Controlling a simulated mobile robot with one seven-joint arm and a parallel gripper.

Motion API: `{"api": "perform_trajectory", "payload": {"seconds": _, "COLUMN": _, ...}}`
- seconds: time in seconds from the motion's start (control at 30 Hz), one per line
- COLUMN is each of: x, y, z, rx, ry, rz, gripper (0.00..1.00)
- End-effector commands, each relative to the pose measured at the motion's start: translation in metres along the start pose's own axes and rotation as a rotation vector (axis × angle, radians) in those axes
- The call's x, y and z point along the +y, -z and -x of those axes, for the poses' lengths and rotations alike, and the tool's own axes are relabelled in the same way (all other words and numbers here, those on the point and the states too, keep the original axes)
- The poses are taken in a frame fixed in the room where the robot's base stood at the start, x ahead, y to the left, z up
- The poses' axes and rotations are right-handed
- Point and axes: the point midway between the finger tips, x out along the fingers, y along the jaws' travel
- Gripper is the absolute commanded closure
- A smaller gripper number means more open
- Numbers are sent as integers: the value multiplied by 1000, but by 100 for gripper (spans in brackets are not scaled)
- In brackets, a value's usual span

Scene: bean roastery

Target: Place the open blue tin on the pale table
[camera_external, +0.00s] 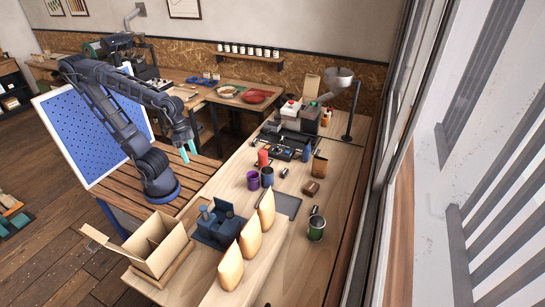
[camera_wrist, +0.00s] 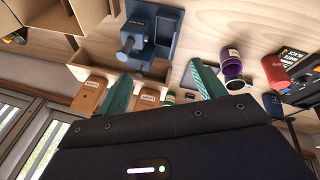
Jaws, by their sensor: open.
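An open dark blue tin (camera_external: 267,177) stands upright on the long pale wood bench (camera_external: 225,185) in the external view, close beside a purple tin (camera_external: 253,181). The purple tin also shows in the wrist view (camera_wrist: 230,56); a dark tin just below it there is partly hidden and its colour is unclear. My gripper (camera_external: 187,150) has teal fingers and hangs empty to the left of the tins, well apart from them. In the wrist view my gripper (camera_wrist: 160,72) has its fingers spread wide with nothing held between them.
A blue press-like device (camera_external: 218,222), tan pouches (camera_external: 249,238) and an open cardboard box (camera_external: 155,244) crowd the near bench. A red canister (camera_external: 263,158), brown block (camera_external: 311,187) and green tin (camera_external: 316,228) stand around the tins. A table with red plates (camera_external: 255,97) is farther back.

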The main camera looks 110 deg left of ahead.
Motion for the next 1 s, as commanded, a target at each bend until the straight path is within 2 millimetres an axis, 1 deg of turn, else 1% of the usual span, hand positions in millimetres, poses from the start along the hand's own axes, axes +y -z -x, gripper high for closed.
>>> {"api": "perform_trajectory", "payload": {"seconds": 0.03, "x": -1, "y": 10, "z": -8, "rx": -18, "ry": -21, "rz": 88, "gripper": 31}}
{"api": "perform_trajectory", "payload": {"seconds": 0.17, "x": -3, "y": 34, "z": -25, "rx": -52, "ry": -85, "rz": 317, "gripper": 31}}
{"api": "perform_trajectory", "payload": {"seconds": 0.27, "x": -8, "y": 54, "z": -38, "rx": -73, "ry": -130, "rz": 497, "gripper": 31}}
{"api": "perform_trajectory", "payload": {"seconds": 0.37, "x": -17, "y": 75, "z": -52, "rx": -93, "ry": -173, "rz": 681, "gripper": 31}}
{"api": "perform_trajectory", "payload": {"seconds": 0.57, "x": -44, "y": 119, "z": -80, "rx": -120, "ry": -254, "rz": 1055, "gripper": 31}}
{"api": "perform_trajectory", "payload": {"seconds": 0.77, "x": -88, "y": 160, "z": -110, "rx": -133, "ry": -331, "rz": 1438, "gripper": 31}}
{"api": "perform_trajectory", "payload": {"seconds": 0.87, "x": -116, "y": 178, "z": -125, "rx": -136, "ry": -369, "rz": 1633, "gripper": 31}}
{"api": "perform_trajectory", "payload": {"seconds": 0.97, "x": -147, "y": 194, "z": -141, "rx": -133, "ry": -406, "rz": 1829, "gripper": 31}}
{"api": "perform_trajectory", "payload": {"seconds": 1.0, "x": -161, "y": 200, "z": -147, "rx": -131, "ry": -422, "rz": 1907, "gripper": 31}}
